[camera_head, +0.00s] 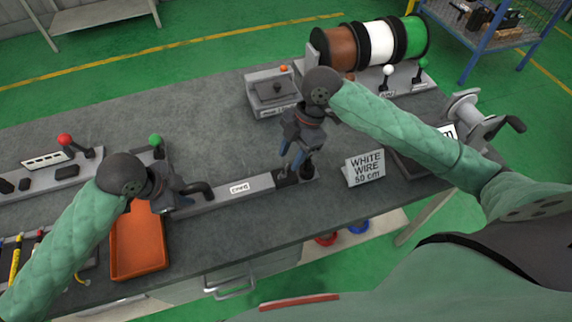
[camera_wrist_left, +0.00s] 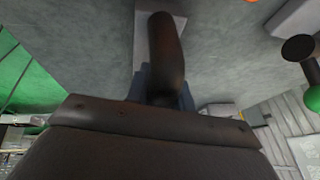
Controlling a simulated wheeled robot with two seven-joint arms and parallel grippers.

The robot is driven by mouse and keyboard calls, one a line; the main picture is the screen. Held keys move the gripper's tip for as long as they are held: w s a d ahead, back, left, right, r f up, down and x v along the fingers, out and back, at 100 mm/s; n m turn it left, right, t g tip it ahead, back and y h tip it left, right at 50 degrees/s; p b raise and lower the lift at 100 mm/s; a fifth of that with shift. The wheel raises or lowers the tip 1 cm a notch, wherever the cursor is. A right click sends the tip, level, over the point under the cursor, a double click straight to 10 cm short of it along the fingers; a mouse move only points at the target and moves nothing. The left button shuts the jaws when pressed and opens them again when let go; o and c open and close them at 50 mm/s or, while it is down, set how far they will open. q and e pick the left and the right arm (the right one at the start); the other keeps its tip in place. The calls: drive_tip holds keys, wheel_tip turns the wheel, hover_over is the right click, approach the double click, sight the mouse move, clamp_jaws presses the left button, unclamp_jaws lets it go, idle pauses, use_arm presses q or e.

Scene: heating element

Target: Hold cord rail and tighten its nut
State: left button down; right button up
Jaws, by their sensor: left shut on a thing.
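The cord rail (camera_head: 235,191) is a long grey bar lying on the dark workbench, with a white label on its middle. My left gripper (camera_head: 192,190) is at the rail's left end, shut on a dark, curved handle. This handle (camera_wrist_left: 166,50) fills the middle of the left wrist view, and the gripper's fingers are mostly hidden below it. My right gripper (camera_head: 293,166) points down at the dark block at the rail's right end. Its opening is too small to tell. The nut cannot be made out; the right gripper may cover it.
An orange tray (camera_head: 138,243) sits left of the rail near the front edge. A white wire sign (camera_head: 365,168) stands right of the rail. Wire spools (camera_head: 376,42) and levers stand at the back. A grey box (camera_head: 271,91) stands behind the rail. The bench between is clear.

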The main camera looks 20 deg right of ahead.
sight(283, 173)
drive_tip(key=shift+x, duration=2.25)
clamp_jaws()
